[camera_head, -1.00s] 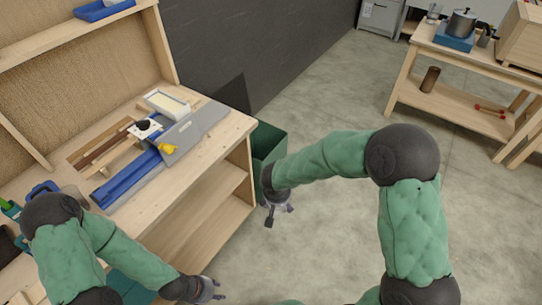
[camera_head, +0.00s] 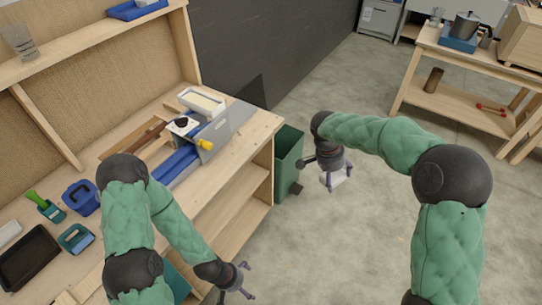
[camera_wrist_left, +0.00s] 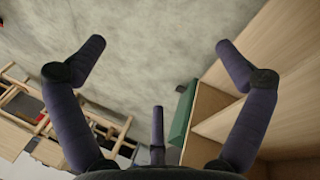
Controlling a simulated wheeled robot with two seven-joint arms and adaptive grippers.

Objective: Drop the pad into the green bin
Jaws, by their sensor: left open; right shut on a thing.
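The green bin (camera_head: 288,160) stands on the floor against the right end of the workbench, its open top facing up. It also shows in the left wrist view (camera_wrist_left: 184,112). My right gripper (camera_head: 337,178) is to the right of the bin, pointing down, shut on a small pale thing (camera_head: 340,180), probably the pad. The fingers partly cover it. My left gripper (camera_head: 243,290) is open and empty beside the bench's front, low in the picture. Its spread fingers show in the left wrist view (camera_wrist_left: 157,70) with nothing between them.
The workbench (camera_head: 240,140) holds a blue and grey device (camera_head: 225,130), a white tray (camera_head: 202,101), a blue tub (camera_head: 82,197) and a black tray (camera_head: 30,258). A wooden table (camera_head: 475,55) stands at the back right. The floor right of the bin is clear.

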